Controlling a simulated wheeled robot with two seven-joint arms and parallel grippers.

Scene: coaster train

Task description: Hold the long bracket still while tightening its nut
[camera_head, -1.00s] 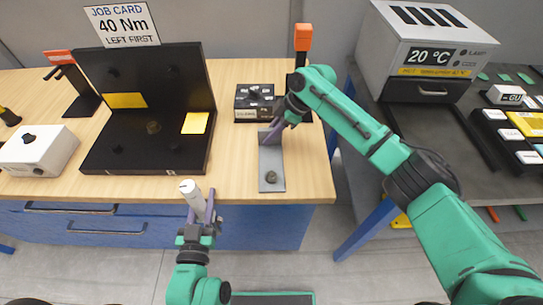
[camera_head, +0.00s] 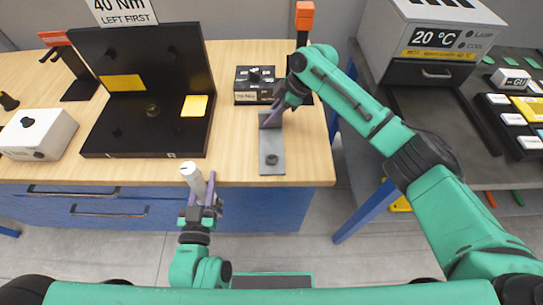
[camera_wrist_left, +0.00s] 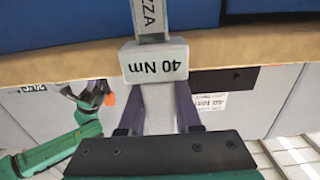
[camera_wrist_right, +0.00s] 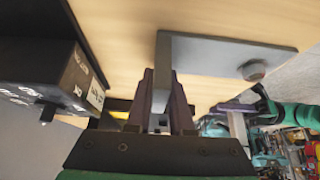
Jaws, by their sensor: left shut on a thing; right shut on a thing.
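The long bracket (camera_head: 272,145) is a grey L-shaped plate flat on the bench, right of the black fixture. Its dark nut (camera_head: 271,159) sits near the front end; it also shows in the right wrist view (camera_wrist_right: 254,70). My right gripper (camera_head: 272,115) is shut on the bracket's upright end (camera_wrist_right: 163,75). My left gripper (camera_head: 207,196) is shut on a white tool (camera_head: 192,176), held in front of the bench edge, left of and apart from the nut. In the left wrist view the tool's block (camera_wrist_left: 154,62) reads 40 Nm.
A black fixture (camera_head: 145,135) with yellow notes stands left of the bracket. A small black box (camera_head: 255,85) is behind it. A white box (camera_head: 40,135) sits far left. A job card (camera_head: 122,10) reads 40 Nm, left first. Bare wood lies between fixture and bracket.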

